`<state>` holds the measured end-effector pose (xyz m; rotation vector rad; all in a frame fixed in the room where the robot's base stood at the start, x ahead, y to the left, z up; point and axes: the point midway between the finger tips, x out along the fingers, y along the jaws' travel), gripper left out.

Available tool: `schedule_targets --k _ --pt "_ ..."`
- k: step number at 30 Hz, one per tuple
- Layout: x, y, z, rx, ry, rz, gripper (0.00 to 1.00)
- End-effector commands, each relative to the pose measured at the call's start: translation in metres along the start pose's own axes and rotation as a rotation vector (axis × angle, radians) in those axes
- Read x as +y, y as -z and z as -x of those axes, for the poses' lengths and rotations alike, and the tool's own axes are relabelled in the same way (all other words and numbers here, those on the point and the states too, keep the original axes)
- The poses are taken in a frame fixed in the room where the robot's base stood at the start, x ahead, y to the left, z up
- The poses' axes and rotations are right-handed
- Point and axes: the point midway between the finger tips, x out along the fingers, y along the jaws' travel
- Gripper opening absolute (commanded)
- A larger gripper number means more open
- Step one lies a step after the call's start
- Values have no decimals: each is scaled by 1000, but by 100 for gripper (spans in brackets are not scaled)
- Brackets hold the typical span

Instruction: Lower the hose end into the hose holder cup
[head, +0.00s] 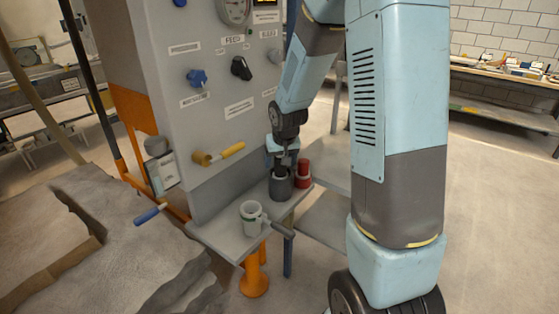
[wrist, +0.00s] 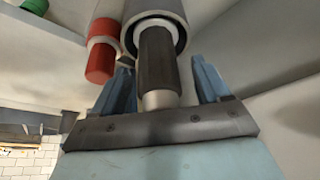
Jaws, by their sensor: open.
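The hose holder cup is a dark grey cylinder (head: 280,188) on the panel's grey shelf; its round rim also shows at the top of the wrist view (wrist: 183,22). The hose end, a dark cylinder with a pale metal tip (wrist: 157,62), stands with its far part inside the cup's mouth and its near part sticking out. My gripper (wrist: 162,66) has its two blue fingers apart, one on each side of the hose end, with visible gaps. In the head view my gripper (head: 281,158) is right above the cup, pointing down. How deep the hose end sits is hidden.
A red cylinder (head: 303,174) stands close beside the cup and also shows in the wrist view (wrist: 101,58). A pale mug (head: 251,218) stands nearer on the shelf (head: 222,234). The control panel (head: 215,125) with knobs and a yellow-handled valve (head: 218,155) rises behind.

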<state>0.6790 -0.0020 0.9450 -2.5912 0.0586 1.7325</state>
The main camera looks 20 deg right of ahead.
Motion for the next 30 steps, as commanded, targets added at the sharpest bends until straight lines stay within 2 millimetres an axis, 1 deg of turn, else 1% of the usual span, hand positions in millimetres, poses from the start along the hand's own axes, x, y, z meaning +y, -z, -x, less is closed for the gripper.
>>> schedule_targets --k 5,8,11,24,30 --pt "0 0 3 0 0 0 76" --pt "0 0 11 1 0 -1 76" --pt "0 0 23 2 0 -1 76" --pt "0 0 90 4 0 0 76" --pt "0 0 118 4 0 1 76"
